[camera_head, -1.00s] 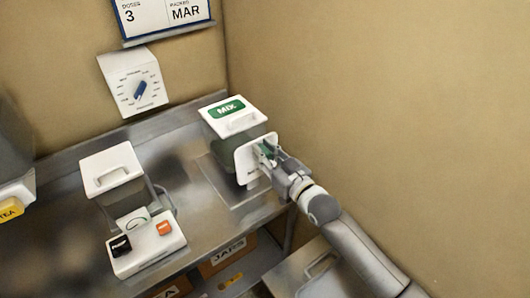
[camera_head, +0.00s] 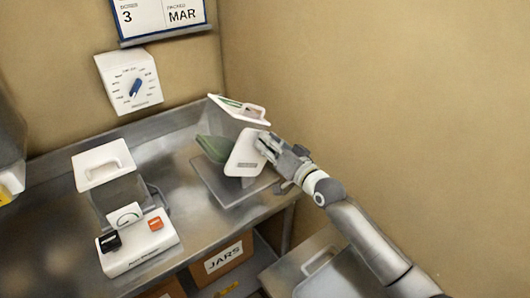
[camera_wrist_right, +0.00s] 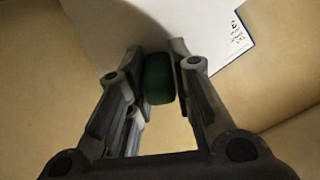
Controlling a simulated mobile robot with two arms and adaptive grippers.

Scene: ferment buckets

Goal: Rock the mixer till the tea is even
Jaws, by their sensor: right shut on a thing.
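The mixer (camera_head: 243,155) is a lidded container with a white end plate, a white lid (camera_head: 258,112) bearing a green label, and green contents (camera_head: 213,149) showing at its left side. It is strongly tilted above a flat metal base plate (camera_head: 228,195). My right gripper (camera_head: 268,147) is at the white plate's right side. In the right wrist view, its fingers are shut on a dark green handle (camera_wrist_right: 158,80) in front of the white plate (camera_wrist_right: 125,22). How even the tea is cannot be told. My left gripper is out of view.
A white-lidded container (camera_head: 103,164) stands on the left of the steel counter, behind a white unit (camera_head: 138,245) with black and orange buttons. A dial (camera_head: 130,80) hangs on the wall. A JARS box (camera_head: 224,260) sits below. The right wall is close.

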